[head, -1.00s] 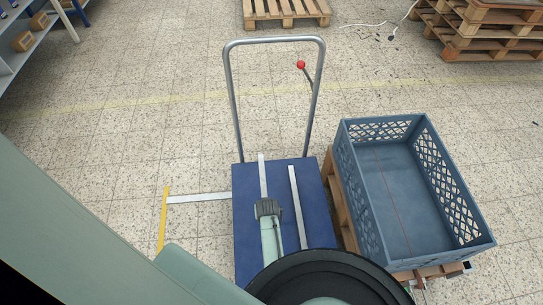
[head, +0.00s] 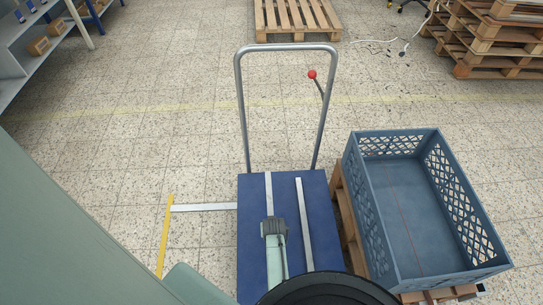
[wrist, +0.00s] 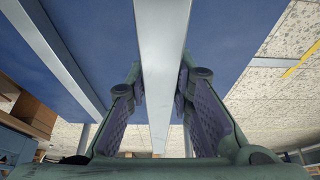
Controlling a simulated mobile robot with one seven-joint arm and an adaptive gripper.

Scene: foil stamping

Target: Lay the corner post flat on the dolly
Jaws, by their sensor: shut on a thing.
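The blue dolly (head: 254,260) stands in front of me, with its tall grey push handle (head: 241,110) at the far side. My gripper (head: 275,229) is over the dolly's deck, left of its middle. It is shut on a long silver corner post (head: 269,195), which points away from me, with its far end near the deck's far edge. In the wrist view the post (wrist: 161,50) runs between the two fingers (wrist: 160,85). Whether it touches the deck is unclear. A second silver post (head: 304,225) lies on the deck to the right, roughly parallel. My arm hides the deck's near part.
A blue-grey crate (head: 372,215) on a wooden pallet (head: 344,215) stands close on the dolly's right. White (head: 200,207) and yellow (head: 165,235) floor strips lie left. A red-knobbed lever (head: 312,75) shows by the handle. Stacked pallets (head: 490,45) stand far right.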

